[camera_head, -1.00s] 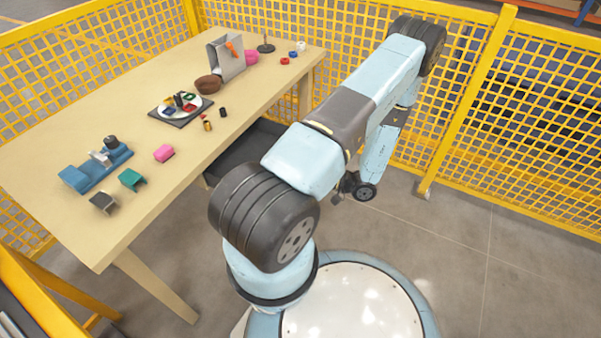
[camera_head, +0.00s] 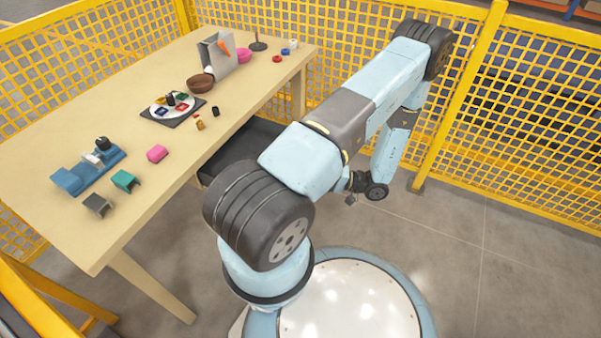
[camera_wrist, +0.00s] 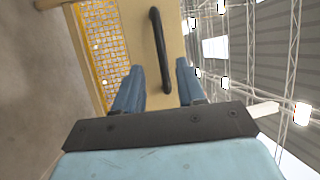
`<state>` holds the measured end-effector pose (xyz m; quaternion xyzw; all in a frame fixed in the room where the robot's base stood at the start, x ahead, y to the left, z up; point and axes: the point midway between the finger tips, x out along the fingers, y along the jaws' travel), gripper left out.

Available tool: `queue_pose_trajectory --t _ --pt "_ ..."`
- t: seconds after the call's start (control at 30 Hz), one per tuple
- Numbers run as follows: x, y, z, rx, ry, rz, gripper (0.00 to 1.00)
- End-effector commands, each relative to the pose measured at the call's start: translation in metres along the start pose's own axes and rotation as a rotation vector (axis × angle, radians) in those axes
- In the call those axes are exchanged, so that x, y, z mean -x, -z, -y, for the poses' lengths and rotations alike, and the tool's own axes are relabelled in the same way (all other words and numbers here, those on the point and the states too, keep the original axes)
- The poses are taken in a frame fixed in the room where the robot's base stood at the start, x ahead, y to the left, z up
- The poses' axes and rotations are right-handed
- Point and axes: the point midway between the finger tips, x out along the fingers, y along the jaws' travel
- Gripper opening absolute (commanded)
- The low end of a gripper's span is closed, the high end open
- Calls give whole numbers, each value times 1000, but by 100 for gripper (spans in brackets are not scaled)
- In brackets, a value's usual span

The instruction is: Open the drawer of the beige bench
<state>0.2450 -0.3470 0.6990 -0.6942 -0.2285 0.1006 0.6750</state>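The beige bench (camera_head: 60,215) stands at the left in the head view. Its dark drawer (camera_head: 228,158) shows below the bench edge, partly out, with its inside visible. My arm hides its right part and front. In the wrist view a black bar handle (camera_wrist: 158,45) sits on the beige drawer front (camera_wrist: 135,40). My gripper (camera_wrist: 157,72) is open, with one blue finger on each side of the handle's lower end in the picture. I see gaps between the fingers and the bar; I cannot tell the depth between them. The head view hides my fingertips.
On the bench are a plate on a dark board (camera_head: 172,108), a brown bowl (camera_head: 200,84), a grey holder (camera_head: 218,55), a blue fixture (camera_head: 88,170) and several small coloured parts. Yellow mesh fencing (camera_head: 510,120) encloses the back and right. Grey floor lies clear at right.

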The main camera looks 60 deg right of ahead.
Motion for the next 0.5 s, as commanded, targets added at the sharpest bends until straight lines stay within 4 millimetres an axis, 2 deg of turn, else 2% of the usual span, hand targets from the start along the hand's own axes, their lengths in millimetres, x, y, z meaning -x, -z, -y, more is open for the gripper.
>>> queue_pose_trajectory --t 0.1,0.23,0.5 --pt "25 0 -1 1 -2 -2 40" --pt "48 0 -1 0 -1 -2 40" --pt "75 0 -1 -1 0 -1 40"
